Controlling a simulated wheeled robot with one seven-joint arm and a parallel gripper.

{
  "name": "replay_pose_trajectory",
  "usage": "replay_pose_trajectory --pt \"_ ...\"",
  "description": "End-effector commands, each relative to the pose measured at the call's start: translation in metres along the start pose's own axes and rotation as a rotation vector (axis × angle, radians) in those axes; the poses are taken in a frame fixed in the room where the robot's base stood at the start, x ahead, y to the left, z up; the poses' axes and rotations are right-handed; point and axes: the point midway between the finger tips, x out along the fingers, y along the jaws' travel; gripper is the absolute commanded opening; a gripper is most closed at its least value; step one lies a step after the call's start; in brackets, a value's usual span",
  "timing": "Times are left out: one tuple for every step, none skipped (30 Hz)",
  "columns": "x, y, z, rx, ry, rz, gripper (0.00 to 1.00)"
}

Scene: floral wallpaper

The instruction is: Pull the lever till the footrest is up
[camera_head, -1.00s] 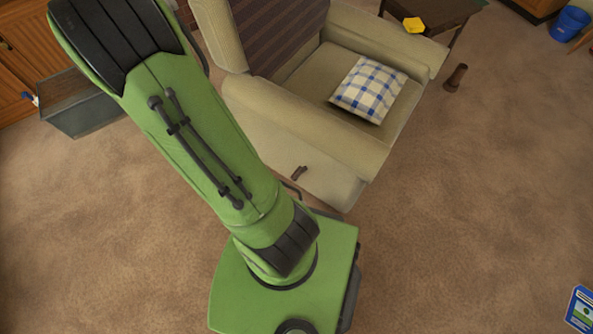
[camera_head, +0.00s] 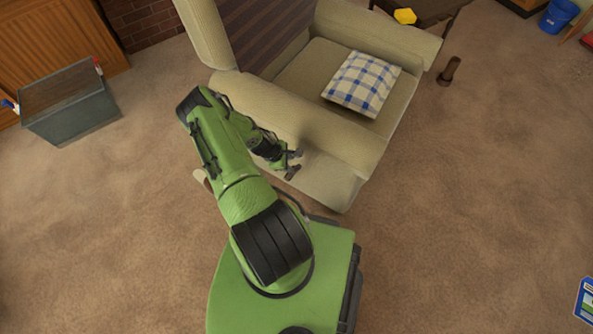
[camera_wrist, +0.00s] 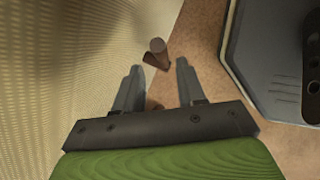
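The beige armchair (camera_head: 338,140) stands in front of me with its seat front down; no raised footrest shows. In the wrist view the short brown lever (camera_wrist: 157,48) sticks out near the chair's side panel (camera_wrist: 70,70), just beyond my fingertips. My gripper (camera_wrist: 158,75) is open, with a clear gap between its fingers and nothing held. In the head view my gripper (camera_head: 294,163) is beside the near armrest's outer side.
A blue-and-white checked cushion (camera_head: 362,83) lies on the seat. A grey bin (camera_head: 69,101) stands at left. A brown cylinder (camera_head: 449,71) is on the chair's far side. A small table with a yellow object (camera_head: 405,16) is behind.

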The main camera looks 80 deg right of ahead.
Motion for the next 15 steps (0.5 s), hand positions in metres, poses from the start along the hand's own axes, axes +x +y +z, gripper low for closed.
replay_pose_trajectory --pt "0.018 -0.001 -0.001 0.0 -0.001 -0.001 0.4" --pt "0.025 -0.002 -0.001 0.0 -0.001 -0.002 0.4" --pt "0.035 -0.002 -0.001 0.001 -0.001 -0.001 0.4" --pt "0.042 -0.001 -0.001 0.0 -0.001 -0.001 0.4" --pt "0.049 -0.001 -0.001 0.001 -0.001 -0.001 0.4" --pt "0.056 -0.001 -0.001 0.001 0.0 -0.001 0.4" --pt "0.061 -0.001 -0.001 0.001 -0.001 -0.001 0.4" --pt "0.066 -0.001 -0.001 0.001 0.0 0.0 0.4" --pt "0.07 -0.001 -0.001 0.001 0.0 0.0 0.4" --pt "0.073 -0.001 -0.001 0.002 0.0 -0.001 0.4" --pt "0.075 -0.001 -0.001 0.001 -0.001 -0.001 0.4" --pt "0.077 -0.001 -0.001 0.001 0.0 0.0 0.4" --pt "0.078 0.0 -0.001 0.001 0.0 0.0 0.4" --pt "0.078 0.0 0.0 0.001 0.0 0.0 0.4" --pt "0.078 0.0 0.0 0.001 0.0 0.0 0.4"
